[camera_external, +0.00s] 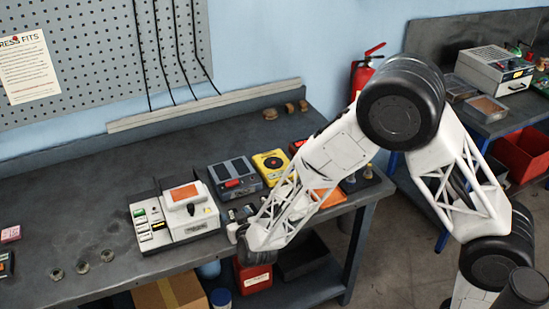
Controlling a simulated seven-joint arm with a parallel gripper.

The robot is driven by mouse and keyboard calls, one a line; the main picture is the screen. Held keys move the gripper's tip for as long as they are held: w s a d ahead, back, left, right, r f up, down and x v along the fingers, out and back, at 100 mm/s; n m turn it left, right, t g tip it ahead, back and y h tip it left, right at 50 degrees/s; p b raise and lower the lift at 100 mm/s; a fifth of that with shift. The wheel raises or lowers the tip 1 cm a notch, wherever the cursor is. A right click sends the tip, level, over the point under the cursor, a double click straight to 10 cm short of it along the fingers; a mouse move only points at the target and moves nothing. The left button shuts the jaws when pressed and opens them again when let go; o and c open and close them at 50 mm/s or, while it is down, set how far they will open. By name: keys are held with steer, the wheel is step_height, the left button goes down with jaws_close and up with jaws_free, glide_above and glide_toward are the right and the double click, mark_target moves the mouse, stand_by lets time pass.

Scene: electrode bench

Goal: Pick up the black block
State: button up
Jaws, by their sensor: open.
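I cannot pick out a plain black block with certainty. A small dark item (241,213) lies on the bench (95,200) just above my gripper in the picture, partly hidden by my arm. Another dark item with a coloured face (6,265) is cut off at the left edge. My gripper (236,233) is low at the bench's front edge, right of the white device. It is open, and my own wrist hides most of it. I see nothing held in it.
A white device with an orange pad (172,216), a grey box with a red button (233,181) and a yellow device (272,163) stand close by. Several metal rings (82,267) lie at left front. The bench's left middle is clear. A second bench (500,118) stands at right.

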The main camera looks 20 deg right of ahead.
steer(key=c, duration=1.1)
jaws_close()
steer(key=shift+r, duration=0.15)
steer(key=s, duration=1.8)
steer(key=shift+w, duration=0.1)
